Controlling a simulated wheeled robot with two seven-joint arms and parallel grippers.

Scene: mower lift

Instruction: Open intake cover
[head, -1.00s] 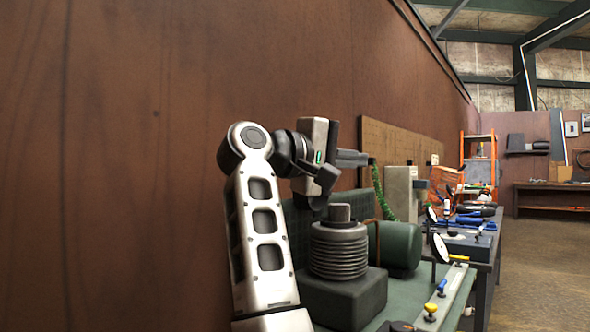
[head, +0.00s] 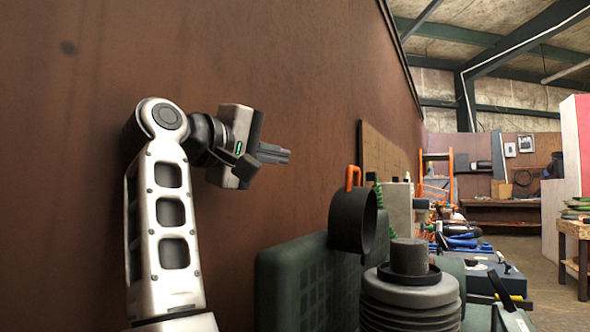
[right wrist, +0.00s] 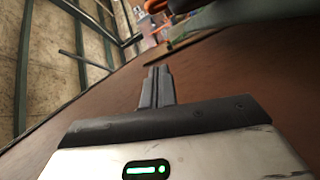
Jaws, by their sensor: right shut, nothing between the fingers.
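The intake cover (head: 353,220) is a dark round cap with an orange handle (head: 353,176). It stands tipped up on edge, beside and above the ribbed dark cylinder (head: 410,299), whose top with a short round stub (head: 409,256) is uncovered. My right gripper (head: 288,154) is shut and empty, in front of the brown wall, up and left of the cover and apart from it. In the right wrist view its closed fingers (right wrist: 158,73) have nothing between them. My left gripper is out of view.
A dark green ribbed housing (head: 300,285) stands below my right gripper. The brown wall (head: 280,60) runs along the left. A blue case (head: 485,275) and several tools lie beyond the cylinder. Open floor (head: 545,285) is at the right.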

